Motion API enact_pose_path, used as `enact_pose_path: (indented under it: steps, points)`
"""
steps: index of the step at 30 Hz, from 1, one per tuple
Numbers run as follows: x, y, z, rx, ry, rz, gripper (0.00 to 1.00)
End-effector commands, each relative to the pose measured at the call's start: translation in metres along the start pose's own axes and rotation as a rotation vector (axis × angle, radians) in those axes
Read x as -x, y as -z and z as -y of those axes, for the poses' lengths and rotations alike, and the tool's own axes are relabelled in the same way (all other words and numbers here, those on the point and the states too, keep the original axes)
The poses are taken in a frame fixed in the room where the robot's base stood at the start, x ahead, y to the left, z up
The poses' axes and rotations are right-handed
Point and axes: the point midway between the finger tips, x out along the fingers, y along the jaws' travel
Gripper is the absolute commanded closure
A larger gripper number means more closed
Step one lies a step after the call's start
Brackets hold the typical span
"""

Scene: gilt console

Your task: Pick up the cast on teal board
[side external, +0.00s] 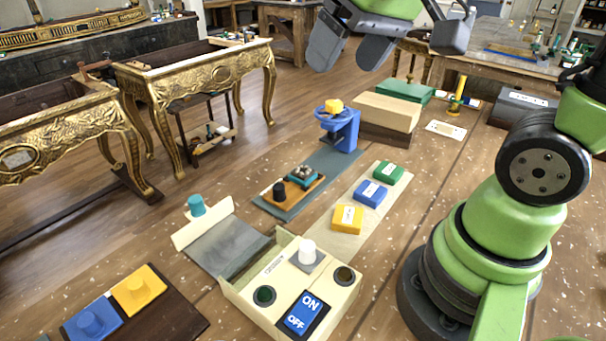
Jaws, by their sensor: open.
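A slate-teal board (322,168) lies on the speckled bench in the side external view. A small orange-brown wooden tray (267,202) rests on its near part, holding a dark knob-like piece (280,192) and a small teal ornate piece (304,174). The ornate piece may be the cast, but I cannot tell for sure. A blue stand (345,132) with a ring and a yellow top is at the board's far end. My gripper (388,47) is at the top of the view, open, with nothing visible between its grey fingers, apart from the board and its pieces.
A pale board (344,237) with yellow, blue and green blocks lies to the right. A cream box (345,300) with an ON/OFF switch and a white knob stands in front. Stacked blocks (388,112) stand behind. Gilt console tables (195,85) stand left.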

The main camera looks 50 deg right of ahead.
Motion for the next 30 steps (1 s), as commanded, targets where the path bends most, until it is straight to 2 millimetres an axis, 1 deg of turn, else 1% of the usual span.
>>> enact_pose_path:
  steps: [1, 3, 5, 7, 9, 11, 12, 15, 18, 23, 30]
  points:
    - [-0.015, 0.014, -0.005, 0.017, -0.024, 0.042, 0.19]
    - [-0.036, 0.03, -0.012, 0.047, -0.052, 0.09, 0.19]
    - [-0.055, 0.042, -0.02, 0.074, -0.073, 0.133, 0.19]
    - [-0.08, 0.053, -0.031, 0.105, -0.093, 0.184, 0.19]
    - [-0.107, 0.062, -0.043, 0.135, -0.11, 0.236, 0.19]
    - [-0.13, 0.066, -0.053, 0.16, -0.12, 0.278, 0.19]
    - [-0.144, 0.067, -0.06, 0.177, -0.126, 0.305, 0.19]
    - [-0.175, 0.067, -0.075, 0.209, -0.133, 0.36, 0.19]
    - [-0.197, 0.065, -0.086, 0.232, -0.136, 0.399, 0.19]
    - [-0.215, 0.06, -0.094, 0.249, -0.136, 0.425, 0.19]
    - [-0.247, 0.046, -0.1, 0.25, -0.136, 0.427, 0.19]
